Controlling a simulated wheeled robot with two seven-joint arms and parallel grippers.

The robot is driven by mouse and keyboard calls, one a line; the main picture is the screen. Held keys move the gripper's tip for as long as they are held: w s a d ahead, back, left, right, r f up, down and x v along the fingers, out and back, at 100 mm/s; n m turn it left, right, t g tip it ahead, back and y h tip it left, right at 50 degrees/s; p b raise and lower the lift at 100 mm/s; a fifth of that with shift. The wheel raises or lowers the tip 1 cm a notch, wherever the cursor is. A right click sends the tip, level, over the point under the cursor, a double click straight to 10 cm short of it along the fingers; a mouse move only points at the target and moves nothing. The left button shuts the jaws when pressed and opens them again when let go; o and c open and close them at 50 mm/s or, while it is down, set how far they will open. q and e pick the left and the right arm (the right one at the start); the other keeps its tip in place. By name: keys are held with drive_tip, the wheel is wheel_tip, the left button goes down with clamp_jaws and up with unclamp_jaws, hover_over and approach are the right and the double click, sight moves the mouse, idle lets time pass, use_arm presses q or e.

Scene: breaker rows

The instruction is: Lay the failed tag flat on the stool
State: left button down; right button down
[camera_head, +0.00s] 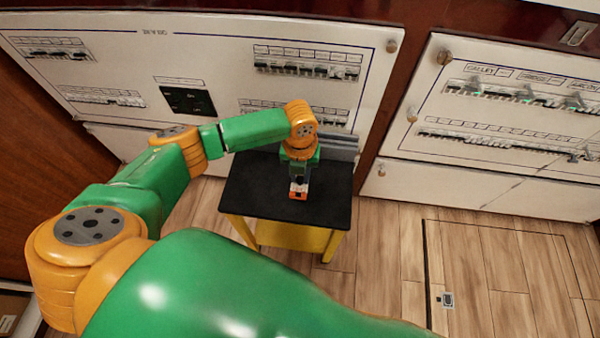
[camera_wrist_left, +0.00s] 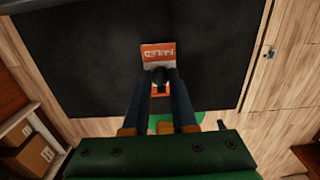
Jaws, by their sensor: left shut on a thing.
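The failed tag (camera_wrist_left: 158,54) is an orange-and-white card with lettering, seen in the left wrist view between and beyond my left fingertips. In the head view the tag (camera_head: 298,191) shows as a small orange and white patch below the gripper, over the stool top. My left gripper (camera_wrist_left: 164,78) is shut on the tag's near end; it also shows in the head view (camera_head: 299,179), pointing down over the stool. The stool (camera_head: 250,205) has a black top and yellow legs. I cannot tell whether the tag touches the top. My right gripper is not in view.
White breaker panels (camera_head: 225,60) stand behind the stool, and another panel (camera_head: 500,125) stands at the right. Grey slabs (camera_head: 342,146) are at the stool's back right. A floor hatch (camera_head: 500,270) lies at the right. The stool top around the tag is clear.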

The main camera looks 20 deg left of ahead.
use_arm(q)
drive_tip(key=shift+f+b, duration=0.4)
drive_tip(key=shift+f, duration=0.2)
drive_tip(key=c, duration=0.6)
unclamp_jaws()
drive_tip(key=shift+c, duration=0.2)
drive_tip(key=shift+r, duration=0.1)
wheel_tip(320, 180, up, 7)
drive_tip(key=shift+r+p, duration=0.1)
drive_tip(key=shift+p, duration=0.95)
drive_tip(key=shift+s, duration=0.1)
